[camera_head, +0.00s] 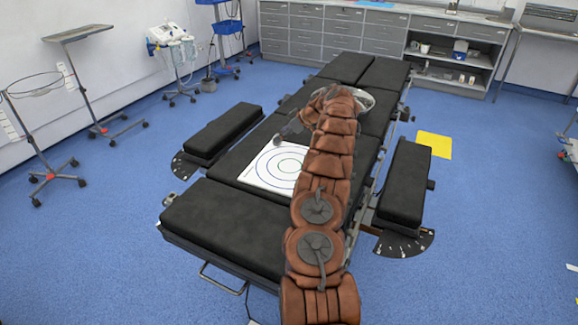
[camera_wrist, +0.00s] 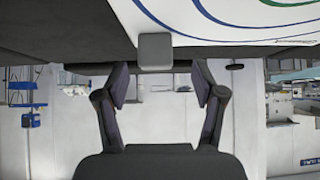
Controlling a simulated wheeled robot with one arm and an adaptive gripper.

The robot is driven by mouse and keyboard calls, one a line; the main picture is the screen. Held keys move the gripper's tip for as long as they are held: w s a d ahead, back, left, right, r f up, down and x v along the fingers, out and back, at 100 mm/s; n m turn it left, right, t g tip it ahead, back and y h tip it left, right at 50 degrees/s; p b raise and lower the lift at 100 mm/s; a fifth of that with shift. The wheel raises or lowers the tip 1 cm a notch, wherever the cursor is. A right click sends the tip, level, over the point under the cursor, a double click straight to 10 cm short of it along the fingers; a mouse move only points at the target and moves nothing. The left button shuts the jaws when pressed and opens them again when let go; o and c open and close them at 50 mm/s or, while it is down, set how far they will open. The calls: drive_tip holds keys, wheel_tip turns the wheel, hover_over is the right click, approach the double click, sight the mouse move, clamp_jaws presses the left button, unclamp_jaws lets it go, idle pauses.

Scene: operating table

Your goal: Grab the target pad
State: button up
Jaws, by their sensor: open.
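The target pad (camera_head: 262,172) is a flat white sheet with concentric coloured rings, lying on the middle black section of the operating table (camera_head: 225,230). My brown arm hides its right side in the head view. My gripper (camera_head: 282,138) is by the pad's far edge there; its fingers are small and partly hidden. In the wrist view my gripper (camera_wrist: 160,82) has its two fingers spread with nothing between them. Part of the pad (camera_wrist: 215,28) shows at the top of that view, beyond the fingertips, with blue and green ring lines. The gripper does not visibly touch it.
A small grey block (camera_wrist: 156,47) shows at the table's edge beside the pad. Black armrests stand out at the left (camera_head: 222,130) and right (camera_head: 405,180) of the table. A yellow sheet (camera_head: 435,145) lies on the floor. Grey cabinets (camera_head: 335,35) line the back.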

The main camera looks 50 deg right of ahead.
drive_tip(key=shift+w+f+p, duration=0.4)
drive_tip(key=shift+w+p, duration=0.1)
drive_tip(key=shift+w, duration=0.25)
drive_tip(key=shift+p+x, duration=0.45)
drive_tip(key=shift+x, duration=0.55)
drive_tip(key=shift+w+a+f, duration=0.1)
drive_tip(key=shift+w+f, duration=0.35)
clamp_jaws()
